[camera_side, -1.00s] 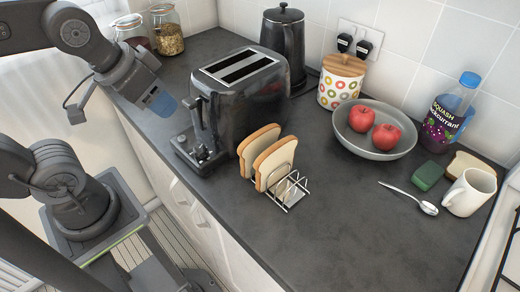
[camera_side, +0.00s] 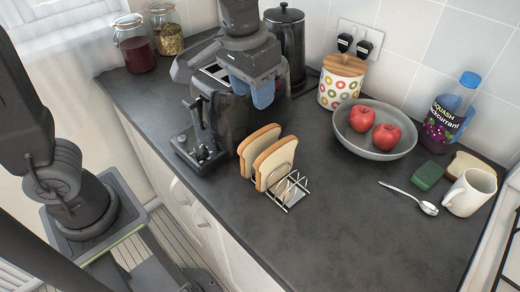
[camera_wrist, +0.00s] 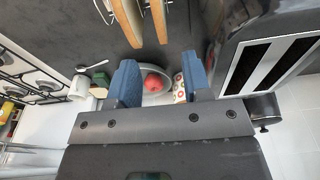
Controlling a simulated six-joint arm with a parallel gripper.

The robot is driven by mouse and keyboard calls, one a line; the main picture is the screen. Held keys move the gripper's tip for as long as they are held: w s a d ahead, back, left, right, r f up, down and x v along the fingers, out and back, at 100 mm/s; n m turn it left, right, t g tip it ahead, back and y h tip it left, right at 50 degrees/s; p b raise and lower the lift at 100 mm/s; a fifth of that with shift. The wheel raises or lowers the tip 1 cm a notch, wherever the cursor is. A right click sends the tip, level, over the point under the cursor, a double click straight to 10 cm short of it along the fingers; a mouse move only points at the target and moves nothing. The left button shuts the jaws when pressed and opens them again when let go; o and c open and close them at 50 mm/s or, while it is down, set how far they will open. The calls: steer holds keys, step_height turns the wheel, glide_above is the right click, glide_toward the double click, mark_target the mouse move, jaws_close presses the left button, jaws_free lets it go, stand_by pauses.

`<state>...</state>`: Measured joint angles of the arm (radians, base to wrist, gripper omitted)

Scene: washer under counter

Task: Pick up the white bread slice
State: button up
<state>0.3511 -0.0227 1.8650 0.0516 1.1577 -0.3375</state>
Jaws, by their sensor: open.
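Two pale bread slices with brown crusts stand upright in a wire rack (camera_side: 292,190): a rear slice (camera_side: 256,148) and a front slice (camera_side: 275,163). In the wrist view they show edge-on at the top, one slice (camera_wrist: 128,22) beside the other (camera_wrist: 159,20). A third bread slice (camera_side: 470,163) lies flat at the right, partly hidden by the mug. I cannot tell which one the task means. My gripper (camera_side: 252,94) is open and empty, with blue fingertips pointing down in front of the toaster, above and behind the rack slices. The fingers also show in the wrist view (camera_wrist: 160,80).
A black toaster (camera_side: 209,118) stands close to my gripper, with a kettle (camera_side: 287,42) behind. A patterned jar (camera_side: 341,82), a bowl (camera_side: 390,150) with two apples, a squash bottle (camera_side: 445,118), green sponge (camera_side: 427,176), spoon (camera_side: 410,197) and mug (camera_side: 470,193) stand right. The front counter is clear.

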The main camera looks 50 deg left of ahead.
mark_target(260, 132)
steer(key=f, duration=0.4)
steer(key=w+f, duration=0.1)
steer(key=f, duration=0.7)
steer(key=shift+w+f, duration=0.4)
steer(key=shift+d, duration=0.1)
steer(key=shift+c, duration=0.3)
jaws_close()
